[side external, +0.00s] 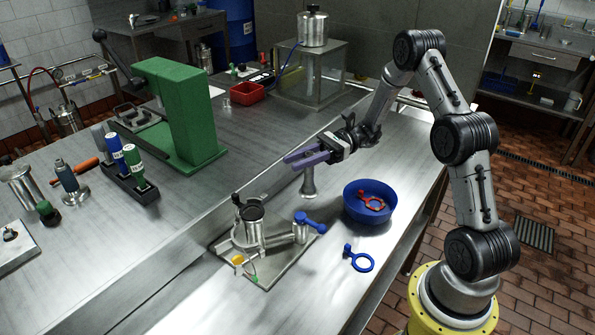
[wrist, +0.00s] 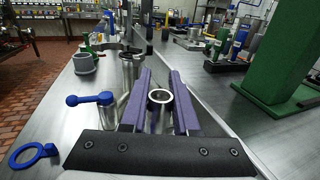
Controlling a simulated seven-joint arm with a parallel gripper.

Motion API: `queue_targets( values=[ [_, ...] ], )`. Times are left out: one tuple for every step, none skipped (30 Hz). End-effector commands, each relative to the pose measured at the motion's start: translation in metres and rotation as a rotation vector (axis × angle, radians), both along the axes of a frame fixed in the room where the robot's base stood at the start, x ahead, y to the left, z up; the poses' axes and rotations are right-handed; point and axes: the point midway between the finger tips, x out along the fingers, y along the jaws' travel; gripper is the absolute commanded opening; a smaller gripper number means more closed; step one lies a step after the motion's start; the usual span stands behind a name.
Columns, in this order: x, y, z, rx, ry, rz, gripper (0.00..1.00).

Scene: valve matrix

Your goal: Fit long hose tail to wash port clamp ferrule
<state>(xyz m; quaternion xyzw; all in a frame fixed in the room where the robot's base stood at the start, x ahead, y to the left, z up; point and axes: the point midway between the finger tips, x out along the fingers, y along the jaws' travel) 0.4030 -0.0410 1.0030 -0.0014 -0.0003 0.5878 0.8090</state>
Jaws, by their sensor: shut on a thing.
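My gripper (side external: 296,158) has purple fingers, shut on a metal hose tail (side external: 308,184). The tail hangs roughly upright below the fingers, above the bench and apart from the valve assembly. In the wrist view its round open top (wrist: 160,97) shows between the fingers (wrist: 160,78). The steel valve assembly (side external: 250,225) stands on a plate, to the lower left of the tail in the side view. A blue handle (side external: 311,222) sits at its right port; it also shows in the wrist view (wrist: 90,99). I cannot make out which ferrule is the wash port.
A blue bowl (side external: 350,210) holding a red clamp (side external: 371,202) stands right of the valve plate (side external: 272,276). A blue ring clamp (side external: 360,261) lies on the bare bench in front. A green press (side external: 180,115) and a bottle rack (side external: 128,180) stand further left.

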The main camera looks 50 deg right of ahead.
Motion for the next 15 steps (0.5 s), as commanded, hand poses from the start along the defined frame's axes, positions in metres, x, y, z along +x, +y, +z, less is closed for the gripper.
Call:
queue_targets(
  values=[
    [-0.010,0.001,0.012,0.000,-0.001,-0.002,0.00],
    [-0.016,0.001,0.018,0.000,-0.001,-0.002,0.00],
    [-0.023,0.002,0.027,-0.001,-0.003,-0.003,0.00],
    [-0.028,0.003,0.033,-0.001,-0.002,-0.003,0.00],
    [-0.034,0.003,0.040,-0.002,-0.003,-0.003,0.00],
    [-0.041,0.004,0.048,-0.002,-0.002,-0.003,0.00],
    [-0.046,0.004,0.054,-0.001,-0.002,-0.003,0.00],
    [-0.054,0.005,0.057,0.002,0.002,-0.004,0.00],
    [-0.064,0.006,0.061,0.002,0.002,-0.004,0.00],
    [-0.071,0.007,0.064,0.001,0.001,-0.005,0.00],
    [-0.078,0.008,0.067,0.001,0.001,-0.005,0.00],
    [-0.087,0.008,0.070,0.000,0.001,-0.005,0.00],
    [-0.092,0.009,0.073,0.001,0.001,-0.004,0.00],
    [-0.098,0.009,0.075,0.000,0.001,-0.004,0.00],
    [-0.105,0.010,0.078,0.001,0.001,-0.004,0.00]
  ],
)
